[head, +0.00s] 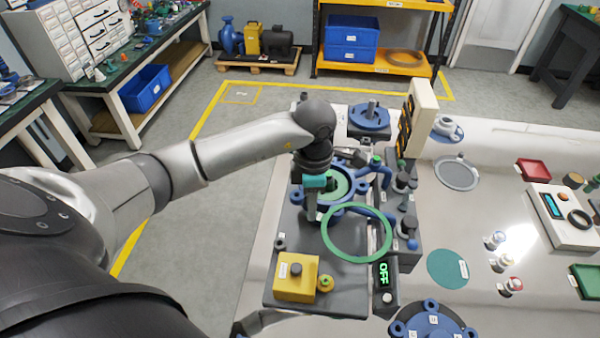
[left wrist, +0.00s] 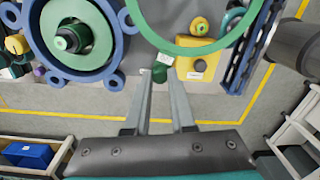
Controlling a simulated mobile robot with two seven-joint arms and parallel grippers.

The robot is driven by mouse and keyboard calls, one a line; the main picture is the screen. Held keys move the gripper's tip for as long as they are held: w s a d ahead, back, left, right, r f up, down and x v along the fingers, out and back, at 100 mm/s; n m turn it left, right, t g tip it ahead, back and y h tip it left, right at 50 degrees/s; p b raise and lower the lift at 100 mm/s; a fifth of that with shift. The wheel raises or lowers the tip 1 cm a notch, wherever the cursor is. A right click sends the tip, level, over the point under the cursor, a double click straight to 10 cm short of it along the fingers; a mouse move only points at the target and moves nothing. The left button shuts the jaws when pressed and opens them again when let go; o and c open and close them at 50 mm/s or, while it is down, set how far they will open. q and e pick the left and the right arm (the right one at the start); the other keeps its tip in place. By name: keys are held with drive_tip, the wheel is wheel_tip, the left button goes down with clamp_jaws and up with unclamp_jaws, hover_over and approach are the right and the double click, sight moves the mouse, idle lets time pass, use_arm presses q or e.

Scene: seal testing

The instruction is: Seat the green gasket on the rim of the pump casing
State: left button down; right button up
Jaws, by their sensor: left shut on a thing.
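The green gasket (head: 355,259) is a thin ring. In the head view it shows over the dark test plate, in front and to the right of the pump casing. My left gripper (head: 312,215) is at the ring's left side and shut on it. The blue pump casing (head: 357,184), with bolt lugs and a green inner face, is partly hidden behind my left wrist. In the left wrist view the gasket (left wrist: 195,50) arcs across the top, clear to the side of the casing (left wrist: 95,73). My right gripper is not in view.
A yellow button box (head: 295,278) and a display reading OFF (head: 383,273) stand at the plate's front. Blue pipes and dark valves (head: 405,205) stand right of the casing.

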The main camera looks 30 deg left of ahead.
use_arm(q)
drive_tip(key=w+a+n, duration=0.1)
drive_tip(key=n, duration=0.3)
drive_tip(key=w+a+f+n, duration=0.1)
drive_tip(key=a+n, duration=0.1)
drive_tip(key=n, duration=0.3)
drive_tip(key=a+n+b, duration=0.1)
drive_tip(key=n, duration=0.4)
drive_tip(key=shift+w+a+f, duration=0.35)
drive_tip(key=shift+w+f, duration=0.05)
drive_tip(key=shift+s+r, duration=0.1)
drive_tip(key=shift+f, duration=0.7)
idle(1.1)
drive_tip(key=c, duration=0.7)
unclamp_jaws()
